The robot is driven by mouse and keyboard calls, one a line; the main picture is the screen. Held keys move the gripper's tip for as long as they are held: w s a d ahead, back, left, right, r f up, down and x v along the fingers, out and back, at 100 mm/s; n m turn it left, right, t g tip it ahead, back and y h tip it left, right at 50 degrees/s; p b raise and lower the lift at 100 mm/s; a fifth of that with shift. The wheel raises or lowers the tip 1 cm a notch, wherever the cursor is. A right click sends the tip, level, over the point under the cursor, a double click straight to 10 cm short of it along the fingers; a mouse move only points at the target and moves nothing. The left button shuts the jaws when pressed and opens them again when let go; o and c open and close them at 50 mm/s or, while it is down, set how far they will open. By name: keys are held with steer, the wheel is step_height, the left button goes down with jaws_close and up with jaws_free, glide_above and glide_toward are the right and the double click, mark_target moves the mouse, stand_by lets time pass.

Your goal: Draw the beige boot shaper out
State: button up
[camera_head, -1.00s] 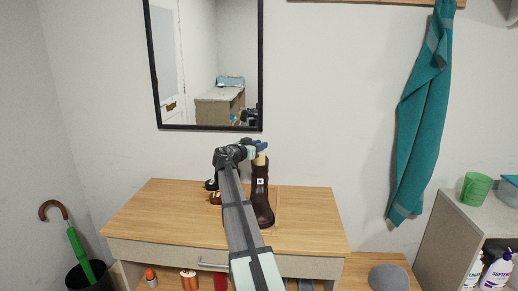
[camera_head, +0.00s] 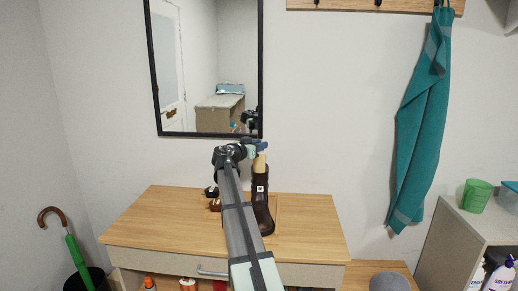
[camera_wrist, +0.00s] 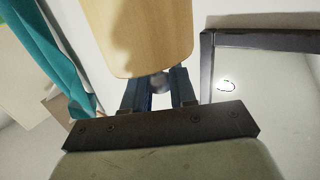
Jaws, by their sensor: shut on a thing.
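The beige boot shaper (camera_head: 260,162) stands upright, its upper part showing above the top of the dark brown boot (camera_head: 262,200). The rest of it is hidden inside the boot. The boot stands on the wooden dresser top. My gripper (camera_head: 260,146) is at the shaper's top end, above the boot. In the wrist view the shaper (camera_wrist: 140,35) fills the upper middle, and my gripper's blue fingers (camera_wrist: 160,88) are shut on a small round grey knob (camera_wrist: 160,83) at its end.
The dresser (camera_head: 160,220) has free room on its left side and right front. Small brown and black items (camera_head: 213,198) lie left of the boot, partly behind my arm. A framed mirror (camera_head: 205,133) hangs on the wall behind. A teal towel (camera_head: 420,130) hangs at right.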

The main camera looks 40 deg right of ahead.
steer(key=shift+r, duration=1.6)
